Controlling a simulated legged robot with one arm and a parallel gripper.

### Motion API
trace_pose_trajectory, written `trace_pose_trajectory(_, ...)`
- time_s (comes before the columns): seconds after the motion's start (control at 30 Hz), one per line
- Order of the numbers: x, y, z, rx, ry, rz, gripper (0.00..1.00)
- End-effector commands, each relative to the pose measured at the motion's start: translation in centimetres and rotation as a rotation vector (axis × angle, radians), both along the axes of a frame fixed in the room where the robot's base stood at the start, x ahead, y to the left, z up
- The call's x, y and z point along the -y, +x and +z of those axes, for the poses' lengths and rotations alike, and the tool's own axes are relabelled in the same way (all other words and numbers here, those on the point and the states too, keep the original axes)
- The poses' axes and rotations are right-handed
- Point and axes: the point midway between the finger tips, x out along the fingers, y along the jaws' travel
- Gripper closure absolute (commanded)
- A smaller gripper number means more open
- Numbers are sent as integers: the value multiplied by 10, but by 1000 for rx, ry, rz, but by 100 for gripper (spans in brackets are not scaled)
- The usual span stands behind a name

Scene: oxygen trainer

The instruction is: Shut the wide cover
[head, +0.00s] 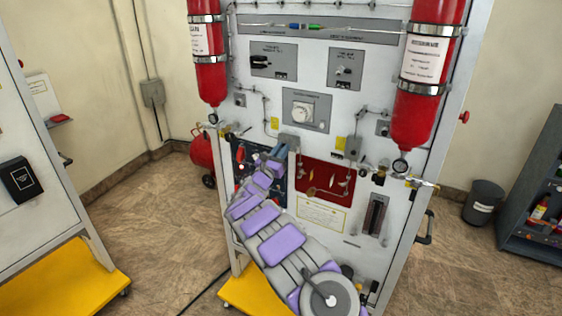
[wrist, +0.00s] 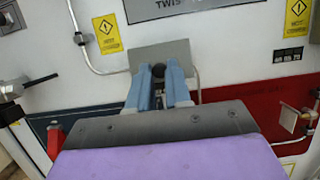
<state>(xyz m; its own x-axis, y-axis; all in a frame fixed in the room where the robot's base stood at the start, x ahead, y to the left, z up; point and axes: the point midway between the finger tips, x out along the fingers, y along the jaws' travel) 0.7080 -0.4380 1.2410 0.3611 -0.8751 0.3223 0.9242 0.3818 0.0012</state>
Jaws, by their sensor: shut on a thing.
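My gripper (head: 279,151) is at the front of the trainer panel, between the dark blue and red sections. In the wrist view its two blue fingers (wrist: 158,78) are closed around a small black knob (wrist: 158,70). A flat grey plate (wrist: 175,52) stands right behind the knob and seems joined to it. This plate may be the wide cover; its lower part is hidden by my fingers and wrist. In the head view a small grey piece (head: 289,140) shows just above my fingertips. I cannot tell its hinge or how far it is swung.
Red cylinders hang at the panel's upper left (head: 209,75) and upper right (head: 417,115). The red section (head: 325,178) holds small fittings. A thin metal pipe (wrist: 86,45) runs beside the plate. Another cabinet (head: 35,180) stands at left. The floor between is open.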

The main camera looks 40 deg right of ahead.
Motion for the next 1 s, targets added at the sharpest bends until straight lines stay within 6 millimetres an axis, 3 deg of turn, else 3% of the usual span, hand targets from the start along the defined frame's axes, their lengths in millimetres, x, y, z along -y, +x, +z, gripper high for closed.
trace_pose_trajectory(0.03, 0, 1, -12, 8, -22, 4, 100)
trace_pose_trajectory(0.1, 1, 2, -14, 20, -55, 3, 100)
trace_pose_trajectory(0.5, 5, 5, -19, 79, -195, 4, 100)
trace_pose_trajectory(1.0, 7, 6, -19, 90, -231, 3, 100)
